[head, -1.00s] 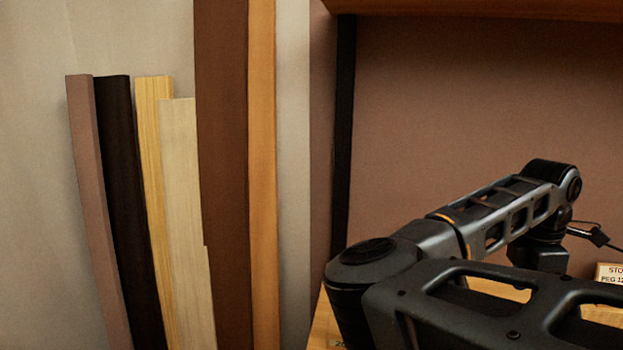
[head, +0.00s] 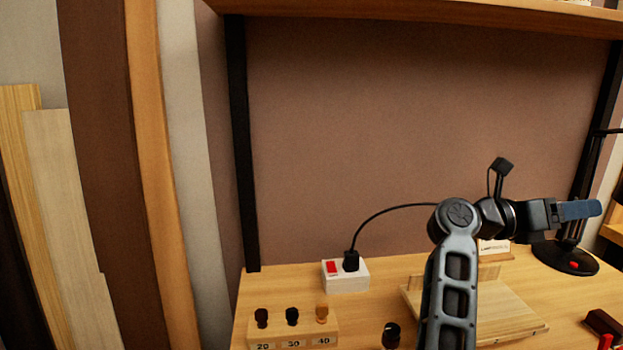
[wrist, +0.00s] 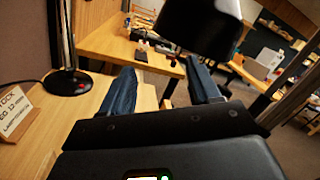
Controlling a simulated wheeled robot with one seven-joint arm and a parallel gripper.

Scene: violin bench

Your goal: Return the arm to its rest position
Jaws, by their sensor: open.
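My gripper (head: 580,209) is at the right of the head view, raised above the bench and pointing right. In the wrist view its two blue fingers (wrist: 160,90) stand apart with nothing between them, so it is open and empty. My arm rises from the bottom of the head view and bends at the elbow toward the right.
The wooden bench (head: 390,290) carries a white switch box (head: 345,276), a block with several pegs (head: 293,330), a wooden board (head: 510,318) and a black lamp base (head: 567,259). A label card (wrist: 14,112) stands by the gripper. A shelf (head: 430,12) runs above.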

